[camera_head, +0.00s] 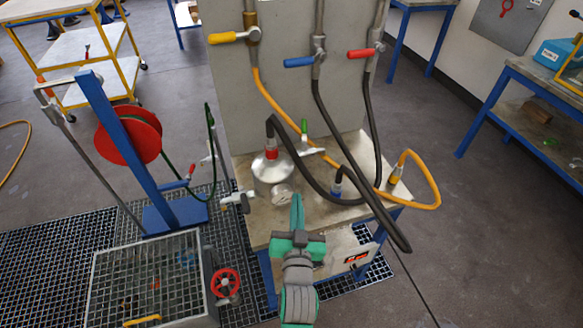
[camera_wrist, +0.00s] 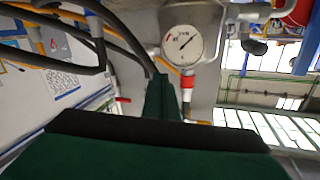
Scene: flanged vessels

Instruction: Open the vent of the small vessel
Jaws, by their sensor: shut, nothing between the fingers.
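The small vessel (camera_head: 271,170) is a silvery metal can on the bench top, with a round pressure gauge (camera_head: 283,193) on its front. A red coupling (camera_head: 271,147) with a black hose sits on its top. A valve with a green lever (camera_head: 304,127) stands just behind it to the right; the lever points upward. A grey fitting (camera_head: 238,198) sticks out at its left. I cannot tell which fitting is the vent. My gripper (camera_head: 297,199) is shut and empty, in front of the vessel. In the wrist view the fingers (camera_wrist: 161,82) are together, below the gauge (camera_wrist: 183,44).
The bench (camera_head: 254,231) stands before a grey panel (camera_head: 285,95) with yellow (camera_head: 226,38), blue (camera_head: 299,62) and red (camera_head: 360,53) levers. Black and orange hoses loop over the bench's right side. A red hose reel (camera_head: 128,135) and a mesh-topped box with a red handwheel (camera_head: 225,283) stand left.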

